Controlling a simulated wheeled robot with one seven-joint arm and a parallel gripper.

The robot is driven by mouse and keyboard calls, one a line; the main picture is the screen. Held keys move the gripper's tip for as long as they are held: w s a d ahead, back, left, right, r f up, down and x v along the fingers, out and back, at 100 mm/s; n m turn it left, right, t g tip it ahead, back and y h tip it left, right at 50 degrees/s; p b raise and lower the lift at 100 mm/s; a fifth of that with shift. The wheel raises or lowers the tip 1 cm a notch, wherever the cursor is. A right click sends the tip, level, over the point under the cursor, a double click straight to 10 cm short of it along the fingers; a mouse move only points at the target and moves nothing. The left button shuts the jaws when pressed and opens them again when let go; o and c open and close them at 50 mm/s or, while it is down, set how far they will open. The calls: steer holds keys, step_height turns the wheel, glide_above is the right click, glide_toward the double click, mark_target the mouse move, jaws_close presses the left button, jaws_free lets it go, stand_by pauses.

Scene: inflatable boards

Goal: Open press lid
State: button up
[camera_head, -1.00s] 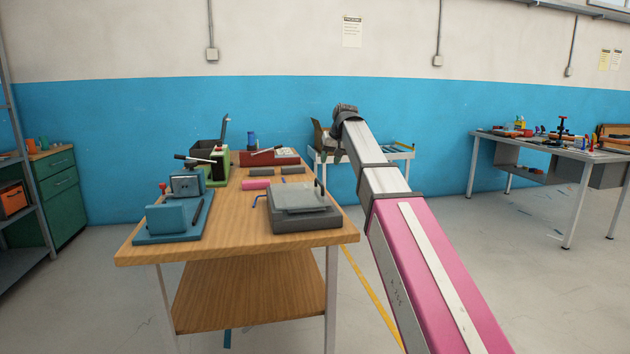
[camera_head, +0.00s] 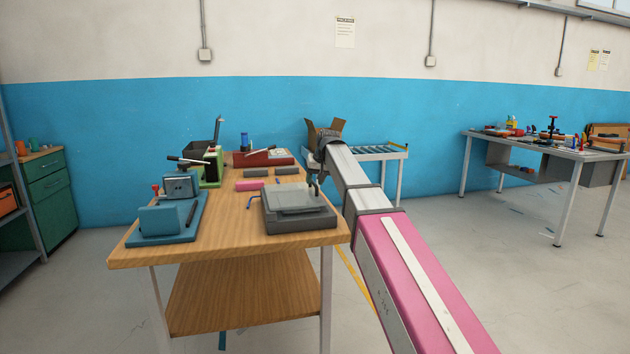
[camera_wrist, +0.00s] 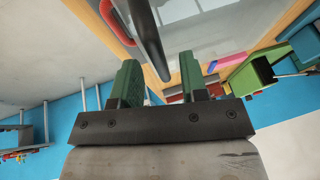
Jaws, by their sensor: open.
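The press (camera_head: 300,222) is a dark grey box near the right front of the wooden table. Its pale grey lid (camera_head: 288,199) lies flat over the base and also shows in the wrist view (camera_wrist: 215,38). A dark upright handle stands at the lid's right side; the wrist view shows a dark bar (camera_wrist: 148,35) reaching down toward the gap between my green fingers. My gripper (camera_wrist: 160,78) is open, with its fingers apart on either side of the bar's end. Contact cannot be told.
The wooden table (camera_head: 190,250) also bears a blue machine (camera_head: 165,219), a green press (camera_head: 211,169), a red case (camera_head: 262,158) and a pink block (camera_head: 249,186). A roller stand (camera_head: 375,153) is behind my arm.

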jaws_close()
steer(key=shift+r, duration=0.1)
